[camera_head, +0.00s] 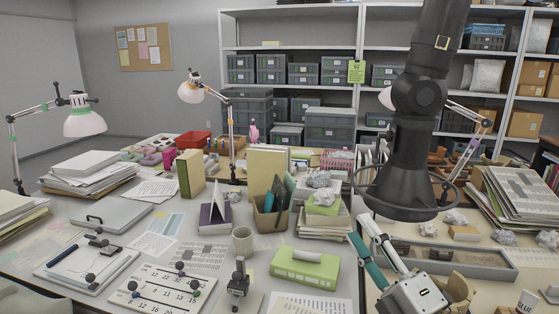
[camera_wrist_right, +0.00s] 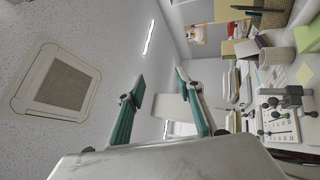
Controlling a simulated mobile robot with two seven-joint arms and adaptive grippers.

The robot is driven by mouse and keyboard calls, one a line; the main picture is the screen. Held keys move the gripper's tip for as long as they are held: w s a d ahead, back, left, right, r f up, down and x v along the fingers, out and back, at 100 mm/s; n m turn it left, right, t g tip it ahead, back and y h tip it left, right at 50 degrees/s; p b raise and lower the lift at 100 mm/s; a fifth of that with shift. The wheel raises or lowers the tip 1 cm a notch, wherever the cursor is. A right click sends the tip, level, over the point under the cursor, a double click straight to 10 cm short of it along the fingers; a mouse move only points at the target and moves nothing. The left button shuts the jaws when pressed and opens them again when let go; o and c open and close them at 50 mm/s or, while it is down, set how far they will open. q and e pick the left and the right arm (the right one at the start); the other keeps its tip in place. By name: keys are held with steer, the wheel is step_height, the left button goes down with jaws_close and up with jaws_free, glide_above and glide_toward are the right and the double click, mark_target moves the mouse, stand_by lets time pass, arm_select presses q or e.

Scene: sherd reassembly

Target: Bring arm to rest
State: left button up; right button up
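My right gripper (camera_head: 357,229) is in the lower right of the head view, above the table, its fingers pointing up and to the left. In the right wrist view the two teal-padded fingers (camera_wrist_right: 159,74) stand apart with nothing between them. That view looks mostly at the ceiling and the room, with the desk at the right. My left gripper is not in view.
A green box (camera_head: 305,267) and a stack of papers with crumpled paper (camera_head: 322,222) lie left of the gripper. Lamps and shelves stand behind.

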steer(key=s+d+f+m+g+h, duration=0.3)
steer(key=d+f+m+h, duration=0.35)
steer(key=f, duration=0.25)
steer(key=s+d+f+m+g+h, duration=0.2)
steer(key=d+f+m+h, duration=0.3)
steer(key=d+f, duration=0.3)
steer(key=s+d+f+m+g+h, duration=0.1)
steer(key=s+d+f+m+g, duration=0.2)
steer(key=s+f, duration=0.5)
steer(key=s+d+f+m+g+h, duration=0.1)
steer(key=s+d+f+g, duration=0.2)
steer(key=s+f+g, duration=0.45)
steer(key=a+f+m+t+y, duration=0.2)
steer(key=a+f+t+y, duration=0.3)
steer(key=a+f, duration=0.9)
steer(key=a+y, duration=0.2)
steer(key=shift+a, duration=0.4)
steer(key=shift+f+m+t, duration=0.1)
steer(key=shift+m+t, duration=0.15)
